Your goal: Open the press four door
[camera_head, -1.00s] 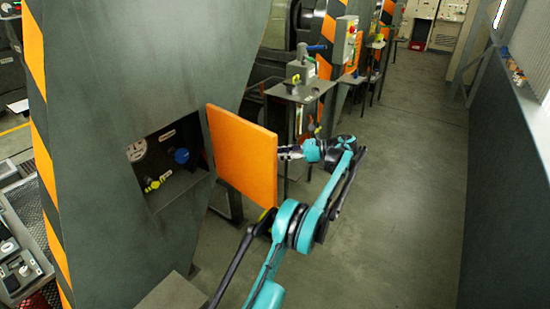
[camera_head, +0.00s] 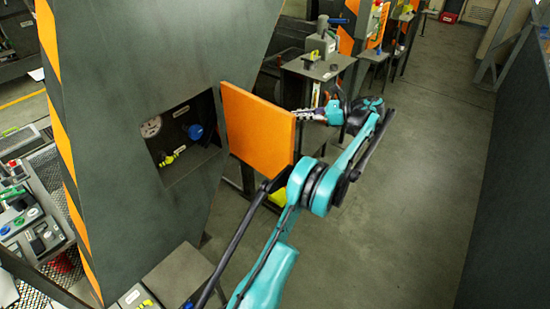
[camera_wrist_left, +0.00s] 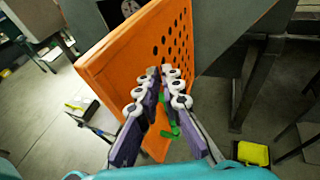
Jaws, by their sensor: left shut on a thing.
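The press door is an orange panel (camera_head: 258,128), standing swung out from the dark grey press body (camera_head: 130,90) in the head view. The recess (camera_head: 190,170) behind it is uncovered. Inside are a round dial (camera_head: 151,127), a blue knob (camera_head: 195,131) and a yellow valve handle (camera_head: 168,158). My left gripper (camera_head: 300,114) is at the door's outer edge, partly hidden by the panel. In the left wrist view, its fingers (camera_wrist_left: 163,78) are shut on the orange door (camera_wrist_left: 115,60), which has rows of dark holes. The exact grip point is hard to see. My right gripper is not in view.
A stand with a grey device (camera_head: 316,50) is behind the door. A control panel (camera_head: 25,220) is at the left. A yellow object (camera_wrist_left: 254,153) is near the floor at lower right in the wrist view. The aisle floor (camera_head: 430,150) at right is clear.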

